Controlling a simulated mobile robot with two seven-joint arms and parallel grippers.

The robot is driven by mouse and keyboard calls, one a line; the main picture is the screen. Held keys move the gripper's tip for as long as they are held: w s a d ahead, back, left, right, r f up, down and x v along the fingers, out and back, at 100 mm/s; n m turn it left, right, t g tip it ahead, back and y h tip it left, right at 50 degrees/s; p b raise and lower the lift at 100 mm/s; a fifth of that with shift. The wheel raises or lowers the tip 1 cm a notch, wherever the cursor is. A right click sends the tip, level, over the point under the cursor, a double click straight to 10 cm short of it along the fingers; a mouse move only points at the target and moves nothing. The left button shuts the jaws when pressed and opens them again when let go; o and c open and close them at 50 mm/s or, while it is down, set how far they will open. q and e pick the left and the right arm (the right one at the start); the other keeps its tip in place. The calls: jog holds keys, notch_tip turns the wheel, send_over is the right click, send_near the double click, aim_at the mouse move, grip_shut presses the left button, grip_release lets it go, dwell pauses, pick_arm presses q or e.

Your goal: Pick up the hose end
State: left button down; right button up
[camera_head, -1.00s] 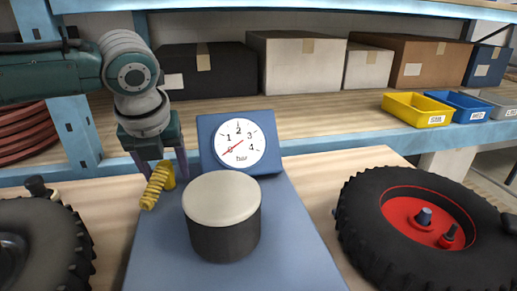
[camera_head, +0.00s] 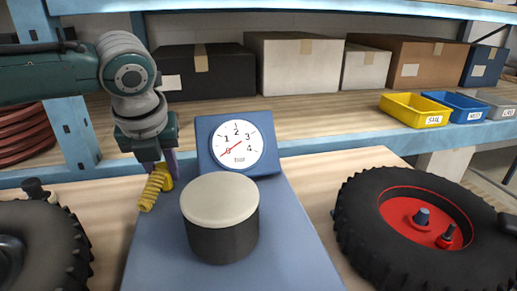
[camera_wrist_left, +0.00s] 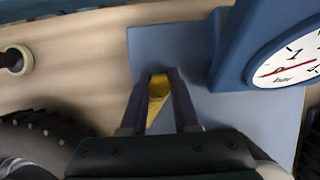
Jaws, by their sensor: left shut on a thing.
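The hose end (camera_head: 155,186) is a yellow ribbed piece beside the gauge stand, at the left edge of the blue mat. My left gripper (camera_head: 162,168) is shut on it, pointing down from above. In the left wrist view the yellow hose end (camera_wrist_left: 158,88) shows between the two dark fingers of the left gripper (camera_wrist_left: 160,84). The rest of the hose is hidden or not clear. My right gripper is not in view.
A blue gauge stand (camera_head: 204,152) with a white dial (camera_head: 236,149) is close right of the gripper. A dark cylinder with a pale top (camera_head: 219,200) stands in front. Black tyres (camera_head: 360,230) flank the blue mat (camera_head: 285,250). Shelf boxes and bins stand behind.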

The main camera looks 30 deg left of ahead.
aim_at(162, 164)
pick_arm(q)
jog(key=shift+r, duration=0.1)
notch_tip(162, 164, up, 20)
jog(key=p, duration=0.1)
dwell(1.2)
